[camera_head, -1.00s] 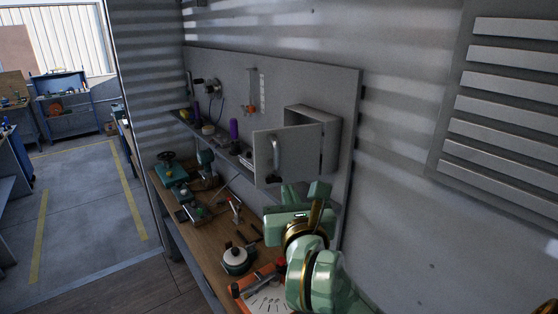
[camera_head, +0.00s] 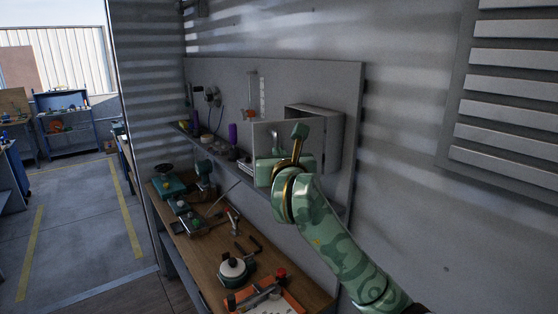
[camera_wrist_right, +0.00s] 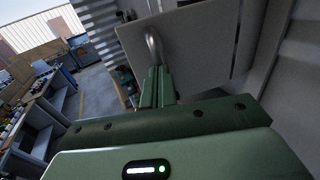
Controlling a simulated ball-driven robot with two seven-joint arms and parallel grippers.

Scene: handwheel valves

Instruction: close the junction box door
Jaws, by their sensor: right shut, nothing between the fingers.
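The junction box (camera_head: 332,128) is a grey box on the upright panel. Its grey door (camera_head: 262,132) stands open, swung out toward the left, with a curved metal handle (camera_head: 275,144). My right gripper (camera_wrist_right: 157,75) is in front of the door; my green right hand (camera_head: 285,172) hides the door's lower part in the head view. In the right wrist view the fingers are together and empty, with their tips close to the handle (camera_wrist_right: 153,45) and the door (camera_wrist_right: 200,40). I cannot tell whether they touch. My left gripper is not in view.
A narrow shelf (camera_head: 205,143) with small items runs left of the door. Below is a wooden workbench (camera_head: 205,250) with a teal valve (camera_head: 170,187), a round pot-like part (camera_head: 233,272) and several tools. Open floor (camera_head: 85,225) lies to the left.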

